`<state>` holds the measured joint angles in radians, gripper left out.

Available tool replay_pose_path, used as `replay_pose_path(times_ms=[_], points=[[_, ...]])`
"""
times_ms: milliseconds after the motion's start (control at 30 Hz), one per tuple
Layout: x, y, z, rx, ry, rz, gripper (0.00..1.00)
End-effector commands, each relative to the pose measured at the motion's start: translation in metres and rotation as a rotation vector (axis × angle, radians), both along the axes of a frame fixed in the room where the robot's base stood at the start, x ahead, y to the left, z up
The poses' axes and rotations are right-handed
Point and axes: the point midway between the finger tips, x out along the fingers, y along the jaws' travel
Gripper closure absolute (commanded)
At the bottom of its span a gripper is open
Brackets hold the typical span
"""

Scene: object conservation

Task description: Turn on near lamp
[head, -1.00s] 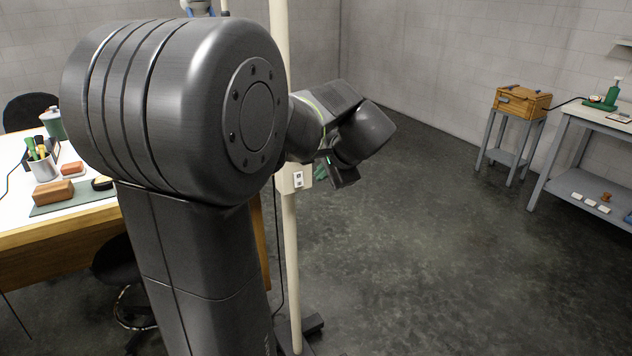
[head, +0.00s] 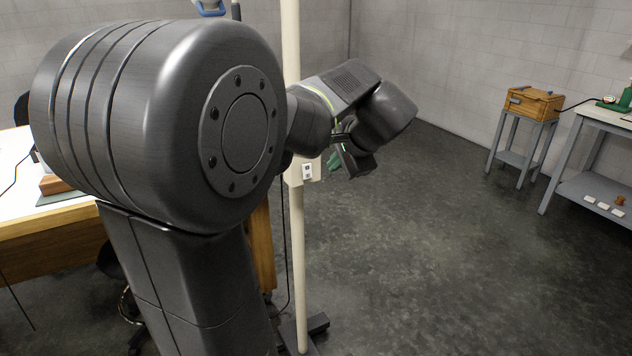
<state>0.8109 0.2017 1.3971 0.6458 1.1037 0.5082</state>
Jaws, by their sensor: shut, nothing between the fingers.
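A tall cream lamp pole (head: 297,235) stands on a dark footed base at the bottom of the head view. The lamp's head is out of view above. A box with a white switch plate (head: 307,171) is fixed on the pole at mid-height. My gripper (head: 356,163) is just right of the switch box in the picture, shut and empty. Its fingers are small and dark, and I cannot tell whether they touch the box. A small green part (head: 333,161) shows between the box and the gripper. My arm hides much of the left side.
A white-topped wooden desk (head: 30,240) stands at the left, partly behind my arm. A wooden box (head: 535,102) sits on a grey stand (head: 518,160) at the back right, beside a grey workbench (head: 590,185). The dark floor (head: 430,250) between is clear.

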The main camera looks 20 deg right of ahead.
Motion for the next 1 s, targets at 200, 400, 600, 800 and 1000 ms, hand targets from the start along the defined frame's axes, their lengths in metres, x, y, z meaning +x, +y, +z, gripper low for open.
replay_pose_path(times_ms=[200,400,600,800,1000], points=[[-0.002,0.000,-0.009,-0.002,0.002,0.000,1.00],[-0.002,0.001,-0.006,0.000,0.002,0.000,1.00],[0.001,0.001,-0.010,0.001,0.002,0.001,1.00],[0.022,0.003,-0.031,0.003,0.004,0.003,1.00],[0.052,0.006,-0.064,0.003,0.004,0.003,1.00]])
